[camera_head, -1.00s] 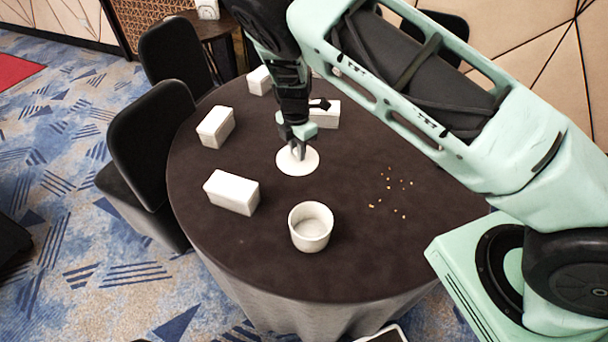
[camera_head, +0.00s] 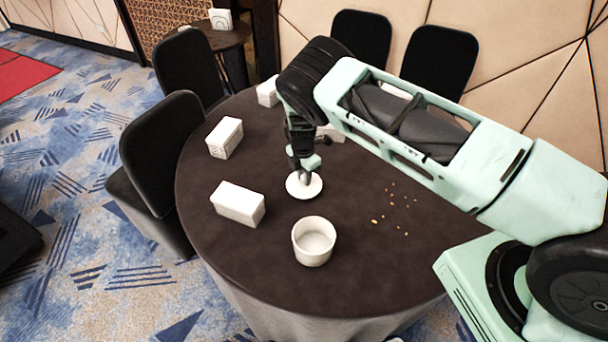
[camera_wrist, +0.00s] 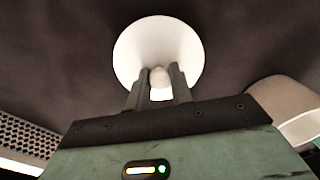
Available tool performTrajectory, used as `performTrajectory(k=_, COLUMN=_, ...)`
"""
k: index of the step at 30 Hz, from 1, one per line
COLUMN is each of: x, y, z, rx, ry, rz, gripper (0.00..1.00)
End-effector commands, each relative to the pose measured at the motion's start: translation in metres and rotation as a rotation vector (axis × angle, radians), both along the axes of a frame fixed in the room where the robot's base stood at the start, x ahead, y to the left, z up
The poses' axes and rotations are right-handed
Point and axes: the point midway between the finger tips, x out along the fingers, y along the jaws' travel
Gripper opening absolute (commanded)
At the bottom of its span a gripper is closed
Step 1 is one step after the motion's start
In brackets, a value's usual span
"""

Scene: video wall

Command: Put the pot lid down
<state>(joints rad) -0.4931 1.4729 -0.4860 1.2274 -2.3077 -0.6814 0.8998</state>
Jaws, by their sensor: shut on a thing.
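The white round pot lid (camera_head: 304,192) is at the table's middle in the head view, just behind the pot. My gripper (camera_head: 303,176) is above it with its fingers pointing down. In the wrist view the fingers (camera_wrist: 159,85) are shut on the knob of the lid (camera_wrist: 150,42). Whether the lid touches the table or hangs just above it, I cannot tell. The white pot (camera_head: 313,243) stands open and upright nearer the front edge. Part of a pale round vessel (camera_wrist: 290,112) shows at the right of the wrist view.
The round dark table (camera_head: 250,270) also bears white boxes at the left (camera_head: 238,204), farther back (camera_head: 225,138) and behind my arm. Small crumbs (camera_head: 392,210) lie to the right. Black chairs (camera_head: 165,150) stand around. The table's front is clear.

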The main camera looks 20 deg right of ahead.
Motion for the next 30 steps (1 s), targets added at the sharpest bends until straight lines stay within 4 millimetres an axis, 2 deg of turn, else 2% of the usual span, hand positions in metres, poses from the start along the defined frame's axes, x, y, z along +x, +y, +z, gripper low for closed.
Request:
performTrajectory(k=14, x=0.000, y=0.001, z=-0.011, rx=0.000, ry=-0.001, rz=0.000, gripper=0.00)
performTrajectory(k=15, x=0.000, y=0.000, z=-0.009, rx=0.000, ry=-0.001, rz=0.000, gripper=0.33)
performTrajectory(k=16, x=0.000, y=0.000, z=-0.009, rx=0.000, ry=-0.001, rz=0.000, gripper=0.42)
performTrajectory(k=17, x=0.000, y=0.000, z=-0.009, rx=0.000, ry=-0.001, rz=0.000, gripper=0.44)
performTrajectory(k=25, x=0.000, y=0.001, z=-0.008, rx=0.001, ry=0.000, rz=0.000, gripper=0.44)
performTrajectory(k=30, x=0.001, y=0.001, z=0.001, rx=0.001, ry=-0.002, rz=0.001, gripper=0.44)
